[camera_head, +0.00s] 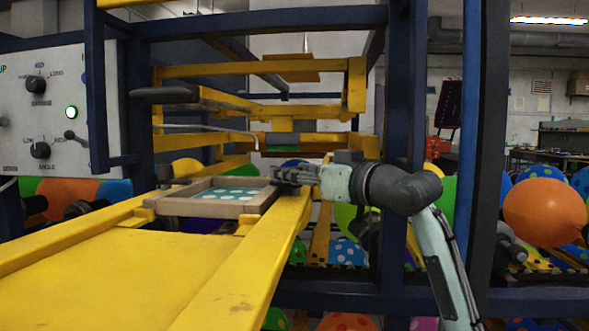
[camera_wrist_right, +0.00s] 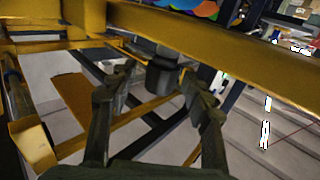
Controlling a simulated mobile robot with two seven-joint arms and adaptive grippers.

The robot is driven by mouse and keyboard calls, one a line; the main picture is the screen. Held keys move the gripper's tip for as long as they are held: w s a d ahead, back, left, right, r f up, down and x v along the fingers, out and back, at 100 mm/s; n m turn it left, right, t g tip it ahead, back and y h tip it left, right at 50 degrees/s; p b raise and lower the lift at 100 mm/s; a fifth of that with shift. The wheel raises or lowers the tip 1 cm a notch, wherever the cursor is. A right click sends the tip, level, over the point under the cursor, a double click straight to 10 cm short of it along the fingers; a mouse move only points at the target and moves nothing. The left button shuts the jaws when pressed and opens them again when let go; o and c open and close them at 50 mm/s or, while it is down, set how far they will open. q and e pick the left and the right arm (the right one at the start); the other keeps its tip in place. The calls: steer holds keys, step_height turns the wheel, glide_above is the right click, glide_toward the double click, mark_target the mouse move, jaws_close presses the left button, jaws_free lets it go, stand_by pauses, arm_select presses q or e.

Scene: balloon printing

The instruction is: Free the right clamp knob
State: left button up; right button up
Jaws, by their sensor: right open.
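My right gripper (camera_head: 283,175) reaches in from the right, at the right edge of the wooden print frame (camera_head: 215,208) with its teal, white-dotted screen. In the right wrist view my right gripper (camera_wrist_right: 157,103) is open, with its two fingers spread apart. A dark, cylindrical knob (camera_wrist_right: 161,76), which looks like the right clamp knob, sits under the yellow beam, between and just beyond the fingertips. I see no contact between fingers and knob. In the head view the knob cannot be made out near the gripper. My left gripper is not in view.
A yellow rail (camera_head: 255,255) runs under my right gripper. Yellow press arms (camera_head: 270,70) are above, and a dark blue post (camera_head: 400,90) stands close to my right arm. A control panel (camera_head: 55,110) is at the left. Balloons (camera_head: 545,212) lie below and at the right.

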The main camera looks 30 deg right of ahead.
steer(key=shift+w, duration=0.2)
steer(key=shift+c, duration=0.5)
jaws_close()
steer(key=shift+a+m+h, duration=0.1)
steer(key=shift+m+h, duration=0.2)
steer(key=shift+h, duration=0.2)
steer(key=m+h, duration=0.1)
steer(key=h, duration=0.1)
steer(key=m+h, duration=0.2)
steer(key=h, duration=0.1)
steer(key=shift+m+h, duration=1.2)
steer(key=shift+h, duration=0.5)
steer(key=shift+g, duration=0.3)
